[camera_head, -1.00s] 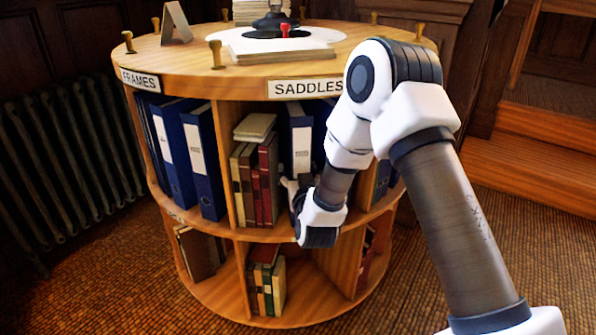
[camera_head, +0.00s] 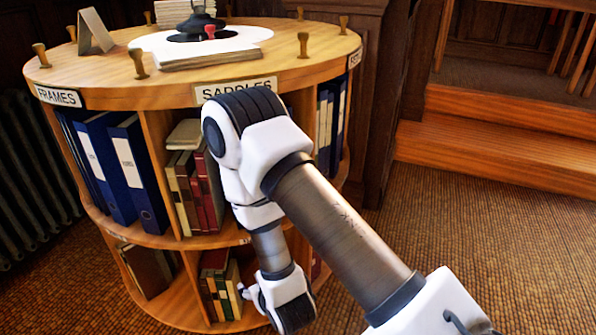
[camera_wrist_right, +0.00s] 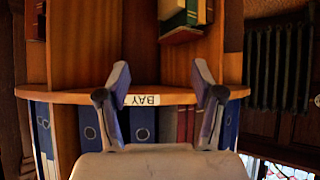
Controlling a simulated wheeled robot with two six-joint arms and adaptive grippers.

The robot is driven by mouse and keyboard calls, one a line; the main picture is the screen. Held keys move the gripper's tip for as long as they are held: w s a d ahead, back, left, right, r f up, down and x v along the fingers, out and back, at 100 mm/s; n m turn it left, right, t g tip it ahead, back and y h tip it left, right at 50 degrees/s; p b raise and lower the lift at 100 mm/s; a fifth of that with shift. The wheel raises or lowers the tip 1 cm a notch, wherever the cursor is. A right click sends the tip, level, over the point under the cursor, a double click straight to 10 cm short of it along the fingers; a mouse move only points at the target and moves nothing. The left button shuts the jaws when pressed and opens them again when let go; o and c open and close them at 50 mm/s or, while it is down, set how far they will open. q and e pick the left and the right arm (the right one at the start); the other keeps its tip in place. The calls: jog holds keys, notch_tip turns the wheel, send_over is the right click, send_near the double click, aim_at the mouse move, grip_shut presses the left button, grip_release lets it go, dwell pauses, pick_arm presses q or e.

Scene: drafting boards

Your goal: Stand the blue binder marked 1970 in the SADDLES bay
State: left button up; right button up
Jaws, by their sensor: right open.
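The round wooden bookcase carries the SADDLES label (camera_head: 237,90) on its top rim. My right arm covers much of that bay in the head view. In the right wrist view, which looks upside down, blue binders (camera_wrist_right: 142,125) (camera_wrist_right: 90,133) stand beside dark red books (camera_wrist_right: 178,124) on the upper shelf. No 1970 mark is readable, so I cannot tell which binder bears it. My right gripper (camera_head: 247,293) is low, in front of the lower tier. It also shows in the right wrist view (camera_wrist_right: 161,72), open and empty, fingers apart. My left gripper is out of view.
The FRAMES bay (camera_head: 58,96) at left holds several blue binders (camera_head: 138,172). The lower tier holds small books (camera_head: 216,290). Papers (camera_head: 210,50) and wooden pegs (camera_head: 139,63) are on the top. A radiator (camera_head: 20,170) stands at left; wooden steps (camera_head: 500,145) rise at right.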

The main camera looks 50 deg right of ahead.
jog(key=s+a+f+n+g+y, duration=0.1)
jog(key=s+f+g, duration=0.4)
jog(key=s, duration=0.5)
jog(key=s+a+f+n+g+y, duration=0.1)
jog(key=s+a+f+g, duration=0.3)
jog(key=s+f, duration=0.6)
jog(key=shift+s+f+g+y, duration=0.15)
jog(key=shift+s+g+y, duration=0.35)
jog(key=shift+s+g, duration=0.1)
jog(key=shift+w+a, duration=0.1)
notch_tip(320, 180, up, 27)
jog(key=p, duration=2.6)
jog(key=shift+p, duration=0.4)
